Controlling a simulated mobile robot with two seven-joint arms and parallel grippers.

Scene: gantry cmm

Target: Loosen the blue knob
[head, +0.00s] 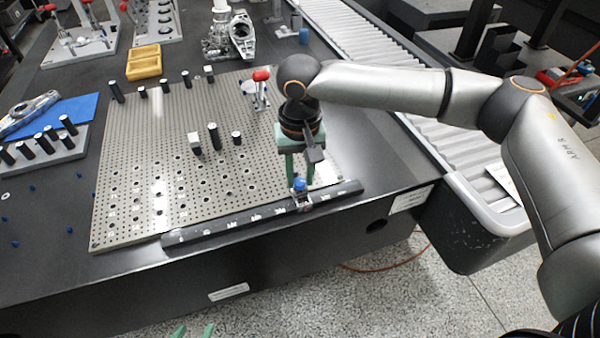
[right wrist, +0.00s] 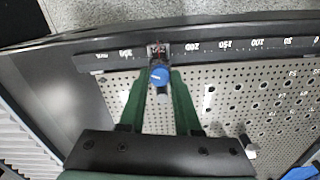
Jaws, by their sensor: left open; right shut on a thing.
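The blue knob (head: 300,184) sits on a small metal slider on the dark graduated rail (head: 240,223) at the front edge of the perforated plate. My right gripper (head: 299,183) points down at it, its green fingers on either side of the knob. The right wrist view shows the round blue top of the knob (right wrist: 159,75) between the tips of the two green fingers (right wrist: 160,77), which are shut on it. My left gripper (head: 194,331) shows only as two green fingertips, apart and empty, at the bottom edge of the head view.
The perforated plate (head: 140,205) carries several dark posts, white-topped pieces and a red-handled clamp (head: 261,76). A yellow tray (head: 144,62) and a blue mat (head: 85,108) lie farther back and left. A roller conveyor (head: 360,40) runs along the right. Open floor lies before the table.

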